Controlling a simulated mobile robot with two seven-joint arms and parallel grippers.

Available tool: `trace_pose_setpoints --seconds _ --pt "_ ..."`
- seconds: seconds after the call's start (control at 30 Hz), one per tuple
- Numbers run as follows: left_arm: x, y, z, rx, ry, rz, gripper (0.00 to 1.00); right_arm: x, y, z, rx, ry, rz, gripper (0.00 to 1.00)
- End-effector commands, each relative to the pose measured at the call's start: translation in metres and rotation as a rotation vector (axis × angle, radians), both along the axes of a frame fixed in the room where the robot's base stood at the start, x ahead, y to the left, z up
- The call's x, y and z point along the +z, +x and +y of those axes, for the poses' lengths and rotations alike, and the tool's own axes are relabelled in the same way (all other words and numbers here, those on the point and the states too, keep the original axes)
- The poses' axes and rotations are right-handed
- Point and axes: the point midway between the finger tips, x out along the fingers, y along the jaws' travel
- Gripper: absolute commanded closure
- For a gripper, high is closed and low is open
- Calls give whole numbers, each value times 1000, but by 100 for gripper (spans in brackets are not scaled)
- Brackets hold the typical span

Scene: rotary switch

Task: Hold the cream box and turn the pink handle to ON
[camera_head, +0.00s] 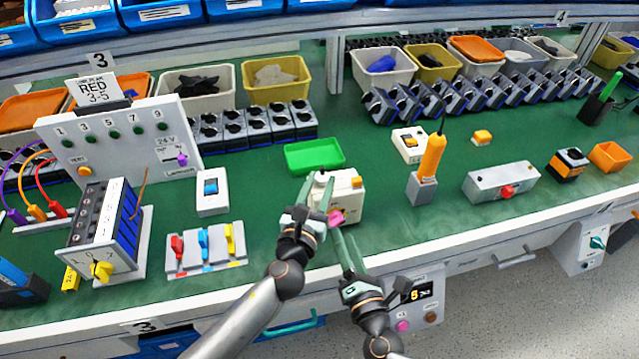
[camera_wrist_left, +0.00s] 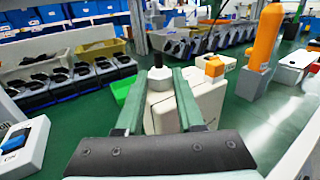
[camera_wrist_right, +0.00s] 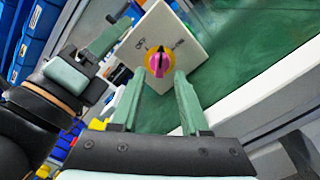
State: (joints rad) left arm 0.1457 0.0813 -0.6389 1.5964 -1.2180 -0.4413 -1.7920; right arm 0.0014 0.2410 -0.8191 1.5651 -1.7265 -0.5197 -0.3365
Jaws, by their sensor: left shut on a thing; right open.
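The cream box (camera_head: 349,205) stands on the green bench top, with an orange button and a dark-topped post on it. My left gripper (camera_head: 316,190) is shut on its left part; in the left wrist view the cream box (camera_wrist_left: 206,100) shows between and beside the fingers. The pink handle (camera_head: 337,217) is on the box's front face.
A green tray (camera_head: 314,155) lies behind the box. An orange-handled tool in a grey stand (camera_head: 421,188) is to the right. A panel with red, blue and yellow levers (camera_head: 205,250) is to the left. The bench's front edge runs below the grippers.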

Motion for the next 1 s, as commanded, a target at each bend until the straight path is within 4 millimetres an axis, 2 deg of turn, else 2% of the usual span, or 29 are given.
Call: trace_pose_setpoints --seconds 0.1,0.23,0.63,1.0 --pt "0 0 0 1 0 1 100 1 14 5 -1 2 -2 55" --pt "0 0 0 1 0 1 100 1 23 8 0 2 -1 55" --pt "0 0 0 1 0 1 100 0 27 9 0 2 1 55" --pt "0 0 0 1 0 1 100 0 27 9 0 2 1 97"
